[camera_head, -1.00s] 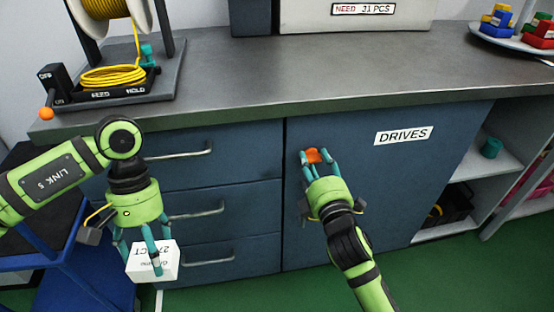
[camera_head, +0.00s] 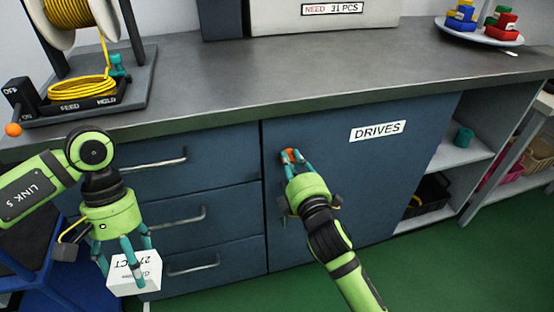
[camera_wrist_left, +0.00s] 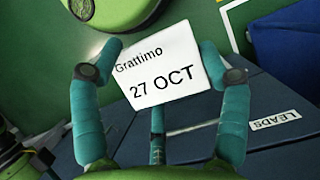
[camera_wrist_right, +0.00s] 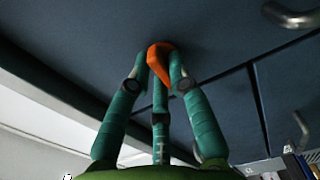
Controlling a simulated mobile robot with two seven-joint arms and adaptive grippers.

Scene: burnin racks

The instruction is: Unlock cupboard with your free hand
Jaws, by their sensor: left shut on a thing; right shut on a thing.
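The cupboard (camera_head: 355,190) is a dark blue door labelled DRIVES under the grey worktop, and it is closed. An orange knob (camera_wrist_right: 158,60) sits on the door's upper left part. My right gripper (camera_head: 290,158) is shut on this knob, with its teal fingers around it. In the right wrist view the knob shows between the fingertips. My left gripper (camera_head: 130,262) is shut on a white box (camera_wrist_left: 160,68) printed "Grattimo 27 OCT". It holds the box in front of the drawers, clear of them.
Several blue drawers (camera_head: 215,175) with bar handles are left of the door. Open shelves (camera_head: 455,155) stand right of it. A yellow cable spool stand (camera_head: 90,110) and a plate of coloured bricks (camera_head: 475,33) are on the worktop. Green floor is free below.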

